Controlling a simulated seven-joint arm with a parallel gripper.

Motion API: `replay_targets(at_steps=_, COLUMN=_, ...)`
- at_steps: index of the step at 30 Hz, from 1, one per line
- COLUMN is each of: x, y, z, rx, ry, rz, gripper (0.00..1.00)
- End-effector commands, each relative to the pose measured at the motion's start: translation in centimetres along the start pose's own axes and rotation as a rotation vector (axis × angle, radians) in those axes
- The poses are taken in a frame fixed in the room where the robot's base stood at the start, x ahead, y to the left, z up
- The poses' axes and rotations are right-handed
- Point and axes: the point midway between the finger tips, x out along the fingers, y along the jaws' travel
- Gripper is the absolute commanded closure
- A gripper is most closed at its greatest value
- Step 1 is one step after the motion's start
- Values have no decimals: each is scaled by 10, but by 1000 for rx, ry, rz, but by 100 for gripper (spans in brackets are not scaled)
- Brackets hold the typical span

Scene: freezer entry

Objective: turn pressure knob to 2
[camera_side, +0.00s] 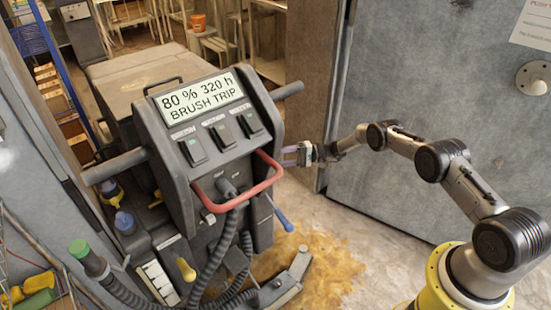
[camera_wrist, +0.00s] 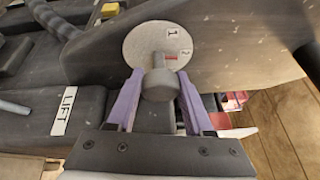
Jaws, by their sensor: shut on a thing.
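The pressure knob (camera_wrist: 158,85) is a grey round-ended knob on a pale round dial plate (camera_wrist: 145,42) in the wrist view. In the side view my gripper (camera_side: 290,156) reaches the machine's right flank; the knob is hidden there.
The floor-cleaning machine (camera_side: 205,125) has a display reading 80 %, 320 h, BRUSH TRIP. Its red handle bar (camera_side: 262,186) is close to my gripper. A LIFT label (camera_wrist: 64,112) is left of the fingers. A grey door (camera_side: 440,100) stands behind my arm. A brown spill (camera_side: 330,265) covers the floor.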

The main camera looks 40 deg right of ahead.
Motion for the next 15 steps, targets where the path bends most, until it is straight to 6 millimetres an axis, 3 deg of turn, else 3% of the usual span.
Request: replay_targets(at_steps=15, x=0, y=-1, z=0, rx=-164, ry=-20, rz=-81, gripper=100)
